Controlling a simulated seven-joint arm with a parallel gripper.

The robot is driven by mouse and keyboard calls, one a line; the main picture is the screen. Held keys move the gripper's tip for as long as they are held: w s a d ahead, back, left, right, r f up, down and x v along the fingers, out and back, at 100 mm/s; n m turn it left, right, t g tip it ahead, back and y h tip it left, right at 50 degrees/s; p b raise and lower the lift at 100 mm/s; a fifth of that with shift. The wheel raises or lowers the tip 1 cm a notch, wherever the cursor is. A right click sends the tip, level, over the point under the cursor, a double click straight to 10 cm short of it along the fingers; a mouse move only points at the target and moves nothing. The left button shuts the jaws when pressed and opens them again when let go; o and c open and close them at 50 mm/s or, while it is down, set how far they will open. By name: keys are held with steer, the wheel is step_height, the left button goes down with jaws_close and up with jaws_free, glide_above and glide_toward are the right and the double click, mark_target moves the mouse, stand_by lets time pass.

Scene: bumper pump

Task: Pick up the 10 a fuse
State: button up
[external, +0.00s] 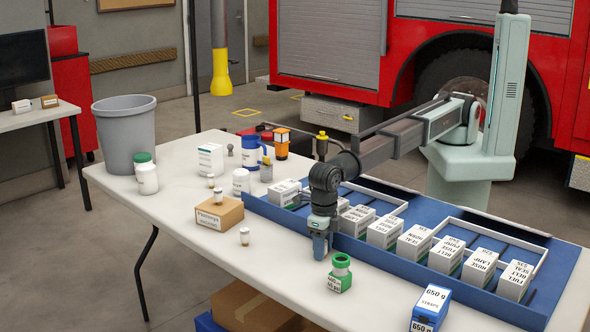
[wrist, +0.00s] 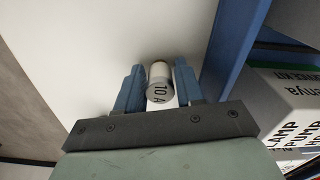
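The 10 A fuse (wrist: 160,82) is a small pale cylinder with "10 A" on its grey end, seen in the wrist view. It lies between the two blue fingers of my gripper (wrist: 159,85), with only narrow gaps at its sides. The fingers look open around it, and I see no clear grip. In the external view my gripper (external: 320,245) points down, low over the white table, at the front edge of the blue tray. The fuse is hidden behind the gripper there.
The blue tray (external: 560,290) with several white boxes runs along the right. A cardboard box (external: 219,214) and small vials stand left. Table between is clear.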

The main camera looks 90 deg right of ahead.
jaws_close()
